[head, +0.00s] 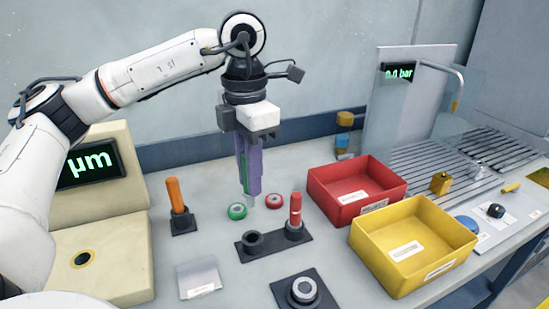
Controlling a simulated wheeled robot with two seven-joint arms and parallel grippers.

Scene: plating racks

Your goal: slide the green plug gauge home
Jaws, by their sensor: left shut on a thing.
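My left gripper (249,185) hangs pointing down above the bench, its long purple fingers shut. A thin green strip, seemingly the green plug gauge (244,172), shows between the fingers, which hide most of it. A pale grey tip shows just below them. A green-rimmed ring (237,211) lies on the bench below and slightly left of the fingertips. A black two-socket stand (274,244) is in front. Its left socket (253,240) looks empty, and a red plug gauge (295,210) stands upright in its right socket. My right gripper is not in view.
A red-rimmed ring (274,201) lies near the stand. An orange-handled tool (175,193) stands in a black block at left, near a beige display unit (110,250). Red (330,192) and yellow (395,270) bins stand right. A black base with a ring (283,292) is at front.

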